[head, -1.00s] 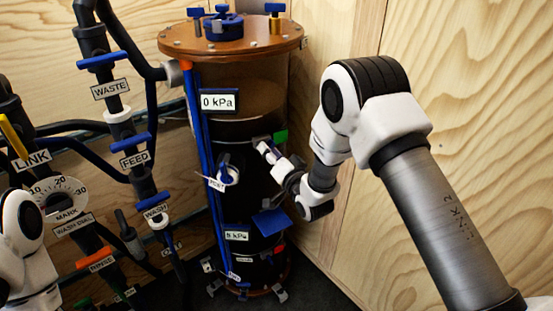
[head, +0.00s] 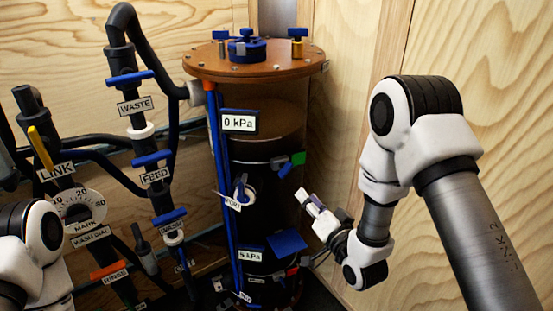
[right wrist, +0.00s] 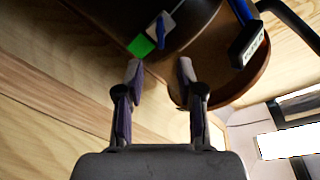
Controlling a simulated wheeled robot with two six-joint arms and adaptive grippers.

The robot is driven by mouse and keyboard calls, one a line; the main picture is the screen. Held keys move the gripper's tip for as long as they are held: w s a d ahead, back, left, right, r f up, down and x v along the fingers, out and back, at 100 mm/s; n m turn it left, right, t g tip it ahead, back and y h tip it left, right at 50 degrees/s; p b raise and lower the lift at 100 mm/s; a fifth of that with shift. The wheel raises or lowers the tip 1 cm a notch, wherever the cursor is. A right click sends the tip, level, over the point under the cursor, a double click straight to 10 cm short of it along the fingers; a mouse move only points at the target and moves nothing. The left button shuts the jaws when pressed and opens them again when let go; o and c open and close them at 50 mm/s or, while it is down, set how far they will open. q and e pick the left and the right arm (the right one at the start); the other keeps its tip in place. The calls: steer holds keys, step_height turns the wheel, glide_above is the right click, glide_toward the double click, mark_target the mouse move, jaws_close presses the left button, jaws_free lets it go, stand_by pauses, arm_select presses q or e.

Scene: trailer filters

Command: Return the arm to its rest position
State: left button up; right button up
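My right arm (head: 440,150) comes in from the right in the head view. Its gripper (head: 309,204) is in front of the lower right side of the tall dark filter vessel (head: 265,133), below a small blue handle (head: 286,170) with a green tag (head: 298,158). In the right wrist view the two fingers of the gripper (right wrist: 160,75) are apart with nothing between them. The green tag (right wrist: 140,46) and blue handle (right wrist: 161,30) lie beyond the fingertips. My left arm (head: 35,250) shows at the lower left; its gripper is out of view.
Left of the vessel stand dark pipes with blue handles labelled WASTE (head: 130,77), FEED (head: 151,158) and WASH (head: 168,216), and a round dial (head: 78,207). The vessel has a brown lid (head: 275,68) and a 0 kPa display (head: 239,122). A wooden wall (head: 350,70) stands close on the right.

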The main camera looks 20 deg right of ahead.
steer(key=s+f+n+g+h+p, duration=0.1)
steer(key=s+f+n+g+p, duration=0.1)
steer(key=s+f+g, duration=0.4)
steer(key=s+d+f+n+g+h+p, duration=0.1)
steer(key=s+f+g+p, duration=0.3)
steer(key=s, duration=1.2)
steer(key=s+d+f+n+g+h+p, duration=0.1)
steer(key=s+f+n+g+p, duration=0.2)
steer(key=s+f+g, duration=0.5)
steer(key=s+f, duration=0.1)
steer(key=s, duration=0.2)
steer(key=shift+d+f, duration=0.2)
steer(key=shift+d, duration=0.05)
